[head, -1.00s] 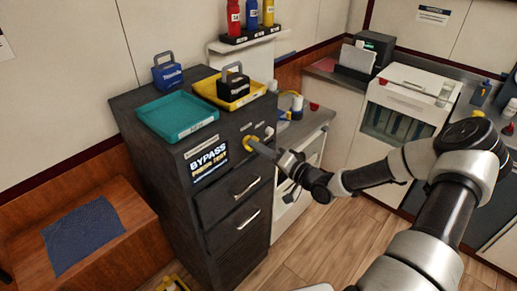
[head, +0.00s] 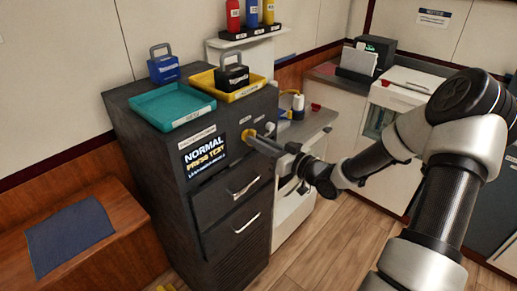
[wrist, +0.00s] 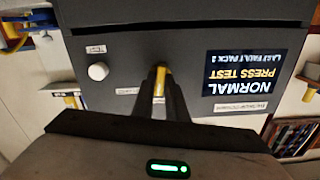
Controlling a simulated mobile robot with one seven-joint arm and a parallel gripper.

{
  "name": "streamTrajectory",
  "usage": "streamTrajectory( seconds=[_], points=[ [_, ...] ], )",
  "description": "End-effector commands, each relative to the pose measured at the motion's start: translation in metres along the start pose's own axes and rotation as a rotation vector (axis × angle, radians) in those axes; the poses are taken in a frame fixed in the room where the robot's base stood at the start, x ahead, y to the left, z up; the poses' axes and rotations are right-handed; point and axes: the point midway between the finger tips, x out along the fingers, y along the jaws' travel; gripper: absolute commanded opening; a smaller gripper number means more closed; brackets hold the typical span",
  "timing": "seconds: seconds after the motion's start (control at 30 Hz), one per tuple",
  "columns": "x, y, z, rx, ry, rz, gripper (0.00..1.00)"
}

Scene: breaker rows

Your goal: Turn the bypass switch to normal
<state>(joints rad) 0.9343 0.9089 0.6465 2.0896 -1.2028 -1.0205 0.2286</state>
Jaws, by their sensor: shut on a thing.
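The bypass switch is a yellow knob (wrist: 160,82) on the front of the dark cabinet (head: 228,232), and it also shows in the head view (head: 248,135). My gripper (wrist: 160,92) is shut on the yellow knob, with a finger on each side of it. In the head view my gripper (head: 256,140) meets the cabinet's upper front. The display (head: 205,151) beside the knob reads "NORMAL" and "PRESS TEST"; it also shows, upside down, in the wrist view (wrist: 243,73). Part of the knob is hidden by the fingers.
A white round button (wrist: 98,71) sits on the same panel, apart from my gripper. A teal tray (head: 172,105) and a yellow tray (head: 240,92) stand on the cabinet top. Drawer handles (head: 246,187) stick out below. Wood floor (head: 300,235) is clear to the right.

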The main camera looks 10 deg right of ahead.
Motion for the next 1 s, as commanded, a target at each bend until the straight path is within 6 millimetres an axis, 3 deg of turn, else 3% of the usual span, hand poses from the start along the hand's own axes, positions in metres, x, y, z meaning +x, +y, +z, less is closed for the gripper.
streamTrajectory(
  seconds=[0.4,0.93,0.97,1.0],
  points=[
    [-0.0003,0.0005,0.0014,-0.185,-0.001,0.000,0.00],
    [-0.0005,0.0006,0.0006,-0.210,-0.002,0.001,0.00],
    [-0.0005,0.0006,0.0006,-0.210,-0.002,0.001,0.14],
    [-0.0005,0.0006,0.0006,-0.210,-0.002,0.000,0.21]
  ],
)
